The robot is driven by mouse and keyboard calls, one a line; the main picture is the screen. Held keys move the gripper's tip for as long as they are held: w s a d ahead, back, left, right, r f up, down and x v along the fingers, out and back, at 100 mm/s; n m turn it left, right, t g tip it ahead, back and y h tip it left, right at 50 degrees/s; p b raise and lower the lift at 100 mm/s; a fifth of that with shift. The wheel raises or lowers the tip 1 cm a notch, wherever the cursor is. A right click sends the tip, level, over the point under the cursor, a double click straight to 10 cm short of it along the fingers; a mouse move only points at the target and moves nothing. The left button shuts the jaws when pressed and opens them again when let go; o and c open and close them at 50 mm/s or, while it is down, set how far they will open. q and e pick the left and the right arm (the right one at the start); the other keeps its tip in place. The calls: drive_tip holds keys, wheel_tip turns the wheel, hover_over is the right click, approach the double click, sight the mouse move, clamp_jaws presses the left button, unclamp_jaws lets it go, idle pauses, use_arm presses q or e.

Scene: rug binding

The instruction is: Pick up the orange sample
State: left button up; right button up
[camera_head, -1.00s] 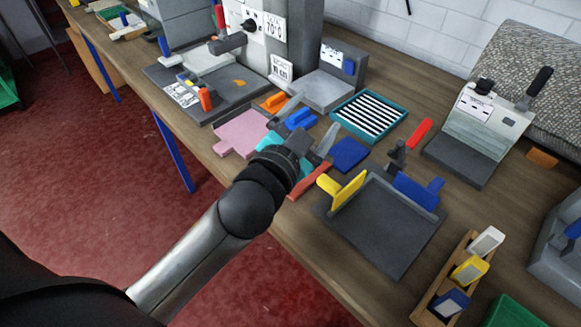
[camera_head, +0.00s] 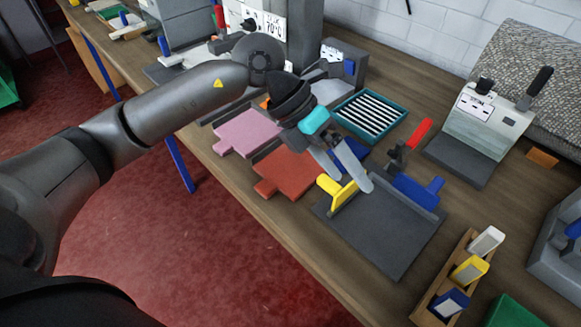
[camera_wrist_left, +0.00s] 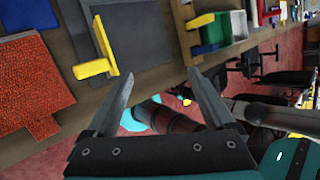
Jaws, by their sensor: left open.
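The orange sample (camera_head: 283,172) is a flat, red-orange textured square with a tab at its lower left. It lies on the bench between the pink sample and the dark plate. It also shows at the left of the left wrist view (camera_wrist_left: 35,85). My left gripper (camera_head: 352,182) is open and empty, to the right of the sample, with its fingertips over the yellow-handled edge of the dark plate. Its fingers (camera_wrist_left: 160,74) show apart in the wrist view, with the sample off to their left. The sample's upper right is partly hidden by my gripper. My right gripper is not in view.
The pink sample (camera_head: 246,131) lies left of the orange one. The dark plate (camera_head: 382,235) has a yellow handle (camera_head: 336,190) and a blue handle (camera_head: 418,191). A striped teal tray (camera_head: 369,115) sits behind. A wooden rack (camera_head: 444,285) stands at the right front.

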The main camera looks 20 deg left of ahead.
use_arm(q)
drive_tip(key=w+a+f+y, duration=0.15)
drive_tip(key=a+y, duration=0.35)
drive_tip(key=a, duration=0.5)
drive_tip(key=r+n+y, duration=0.1)
drive_tip(key=n+y, duration=0.1)
drive_tip(key=y, duration=0.1)
hover_over(263, 188)
drive_tip(key=f, duration=0.6)
drive_tip(key=f+b, duration=0.1)
drive_tip(key=f, duration=0.2)
drive_tip(key=shift+s+a+f, duration=0.1)
drive_tip(key=shift+s+f, duration=0.15)
wheel_tip(263, 188, down, 6)
drive_tip(key=shift+w+r, duration=0.15)
drive_tip(key=shift+r, duration=0.05)
clamp_jaws()
